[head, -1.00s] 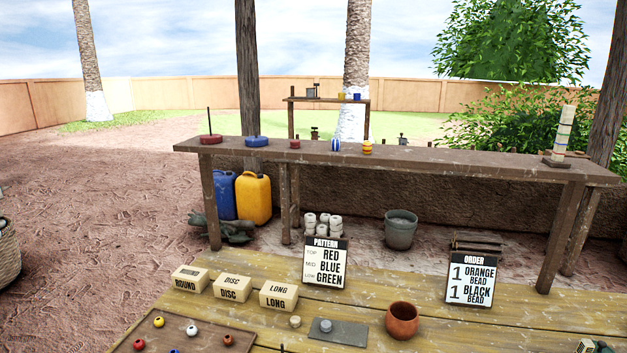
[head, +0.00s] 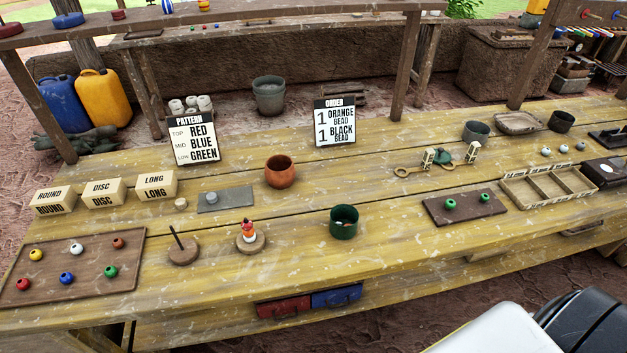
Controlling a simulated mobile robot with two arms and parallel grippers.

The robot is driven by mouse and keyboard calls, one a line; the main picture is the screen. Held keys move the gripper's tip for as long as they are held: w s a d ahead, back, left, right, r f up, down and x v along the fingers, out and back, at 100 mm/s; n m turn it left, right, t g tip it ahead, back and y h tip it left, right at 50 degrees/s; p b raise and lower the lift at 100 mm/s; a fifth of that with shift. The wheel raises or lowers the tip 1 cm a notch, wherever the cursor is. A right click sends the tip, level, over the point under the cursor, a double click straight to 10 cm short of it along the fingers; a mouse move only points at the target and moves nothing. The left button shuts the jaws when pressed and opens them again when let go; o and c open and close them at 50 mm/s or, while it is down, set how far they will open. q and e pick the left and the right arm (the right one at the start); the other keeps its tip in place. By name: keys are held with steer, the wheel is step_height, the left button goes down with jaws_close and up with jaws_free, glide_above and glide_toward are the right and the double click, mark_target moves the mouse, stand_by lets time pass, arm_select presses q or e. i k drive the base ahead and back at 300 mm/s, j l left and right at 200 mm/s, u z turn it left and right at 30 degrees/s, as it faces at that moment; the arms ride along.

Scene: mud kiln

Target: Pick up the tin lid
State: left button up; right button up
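I cannot make out with certainty which thing is the tin lid. A flat grey plate (head: 225,199) with a small grey piece on it lies on the yellow table (head: 300,262). A dark green tin (head: 344,225) stands open at the middle of the table, with small coloured things inside. Neither of my grippers is in view.
A terracotta pot (head: 280,172), two signs (head: 197,140), label blocks (head: 104,192) and a bead tray (head: 70,268) stand to the left. An upright spindle (head: 182,246) stands near a small stacked figure (head: 247,236). A compartment tray (head: 549,186) is at right. The front middle is clear.

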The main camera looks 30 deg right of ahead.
mark_target(442, 155)
steer(key=z, duration=1.65)
steer(key=i+l+u, duration=0.1)
steer(key=i+l, duration=0.1)
steer(key=l, duration=0.1)
